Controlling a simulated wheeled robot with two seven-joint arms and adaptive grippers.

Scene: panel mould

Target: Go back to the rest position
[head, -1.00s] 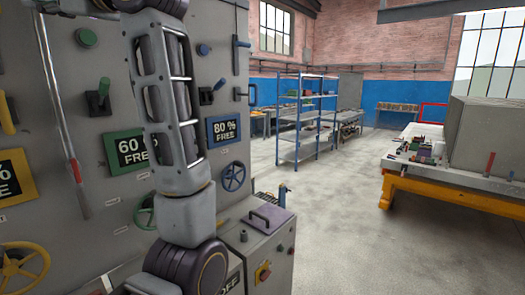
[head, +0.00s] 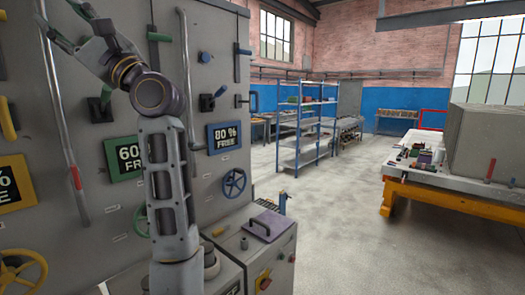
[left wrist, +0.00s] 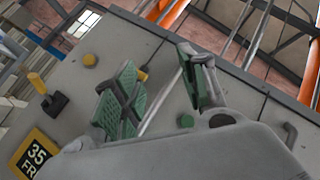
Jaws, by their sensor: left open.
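My left arm rises in front of the grey panel (head: 205,70) in the head view. My left gripper (head: 70,22) is at the upper left of that view, with its green-padded fingers spread. In the left wrist view the left gripper (left wrist: 160,86) is open, with nothing between its two green pads. The panel (left wrist: 80,95) is behind the fingers and looks tilted there. Whether the fingers touch the panel is hard to tell, but nothing is held. My right gripper is in neither view.
The panel carries a blue sign (head: 224,136), a green sign (head: 124,160), a blue handwheel (head: 234,184) and a yellow handwheel (head: 20,272). A low cabinet (head: 264,245) stands right of the arm. Open floor (head: 340,220) lies between it and an orange-framed table (head: 440,198).

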